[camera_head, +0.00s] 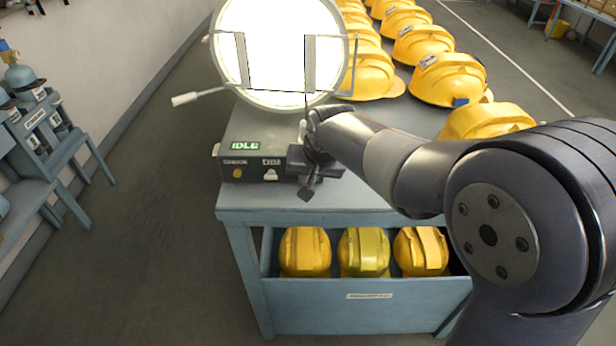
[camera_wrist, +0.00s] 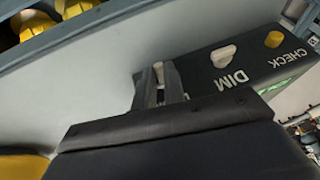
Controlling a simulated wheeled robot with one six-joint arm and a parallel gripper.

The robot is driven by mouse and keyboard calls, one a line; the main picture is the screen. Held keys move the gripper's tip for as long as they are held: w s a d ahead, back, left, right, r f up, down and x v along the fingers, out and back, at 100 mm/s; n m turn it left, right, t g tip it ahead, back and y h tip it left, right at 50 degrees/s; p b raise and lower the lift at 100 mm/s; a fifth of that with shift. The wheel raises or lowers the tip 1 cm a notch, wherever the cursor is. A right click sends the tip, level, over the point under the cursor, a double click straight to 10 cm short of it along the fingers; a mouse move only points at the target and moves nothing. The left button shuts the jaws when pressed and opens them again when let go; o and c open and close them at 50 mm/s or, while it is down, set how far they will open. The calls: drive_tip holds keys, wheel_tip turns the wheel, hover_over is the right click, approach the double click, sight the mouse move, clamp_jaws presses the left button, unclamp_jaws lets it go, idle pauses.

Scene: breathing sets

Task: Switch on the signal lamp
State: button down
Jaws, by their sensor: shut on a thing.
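The signal lamp (camera_head: 280,50) is a large round disc glowing bright white, above a dark control box (camera_head: 250,140) on the blue bench. The box's green display (camera_head: 245,146) reads IDLE. Its front has a yellow button (camera_head: 237,173) marked CHECK and a pale knob (camera_head: 271,174) marked DIM. In the wrist view, the DIM knob (camera_wrist: 223,55) and yellow button (camera_wrist: 274,39) stand clear of my fingers. My gripper (camera_wrist: 163,80) is shut on a small pale control (camera_wrist: 158,68) at the box's other end; the fingers hide most of it and any label.
Several yellow helmets (camera_head: 447,78) line the bench top behind and right of the box. More helmets (camera_head: 305,250) sit in the blue bin below. A lever with a pale handle (camera_head: 185,99) sticks out left of the lamp. The floor (camera_head: 130,220) at left is clear.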

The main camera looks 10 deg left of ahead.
drive_tip(key=shift+f+t+b, duration=0.2)
drive_tip(key=shift+t+b, duration=0.2)
drive_tip(key=shift+b, duration=0.4)
drive_tip(key=shift+r, duration=0.1)
drive_tip(key=c, duration=1.5)
unclamp_jaws()
drive_tip(key=shift+s+r, duration=0.1)
drive_tip(key=v, duration=1)
drive_tip(key=shift+s+d+r, duration=0.15)
drive_tip(key=shift+d, duration=0.15)
